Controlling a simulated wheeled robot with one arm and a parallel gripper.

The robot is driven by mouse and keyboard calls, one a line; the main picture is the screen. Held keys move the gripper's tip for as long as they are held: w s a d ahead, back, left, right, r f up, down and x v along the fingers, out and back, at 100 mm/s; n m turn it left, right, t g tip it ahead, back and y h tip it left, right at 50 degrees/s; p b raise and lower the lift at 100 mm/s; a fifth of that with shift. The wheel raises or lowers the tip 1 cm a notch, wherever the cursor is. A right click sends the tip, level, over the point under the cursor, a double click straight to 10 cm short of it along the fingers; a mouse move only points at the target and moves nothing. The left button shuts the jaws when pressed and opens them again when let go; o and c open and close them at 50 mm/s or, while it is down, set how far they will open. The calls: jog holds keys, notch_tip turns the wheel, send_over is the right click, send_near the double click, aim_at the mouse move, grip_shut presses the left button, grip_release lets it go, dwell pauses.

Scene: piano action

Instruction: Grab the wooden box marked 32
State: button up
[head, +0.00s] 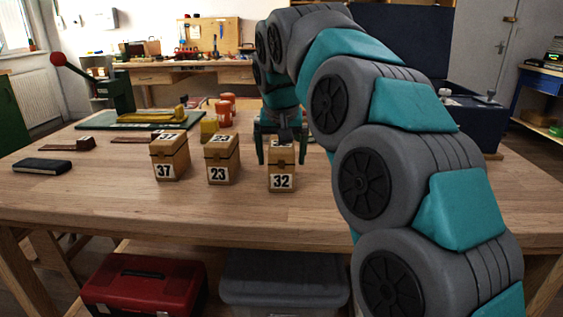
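The wooden box marked 32 (282,182) stands upright on the workbench, the rightmost of three similar boxes. My gripper (281,161) is over its upper part, pointing down. The gripper is open, with one finger on the left of the box and one on the right, and a small gap shows on each side. I cannot tell whether the fingers are level with the box in depth. The top of the box is partly hidden by the gripper.
Box 23 (219,172) stands just left of box 32, and box 37 (167,170) is further left. Behind are a yellow block (208,130) and orange-red containers (225,110). A black case (42,166) lies at the left. The bench's front strip is clear.

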jog(key=shift+x, duration=1.35)
grip_shut()
jog(key=shift+r, duration=0.1)
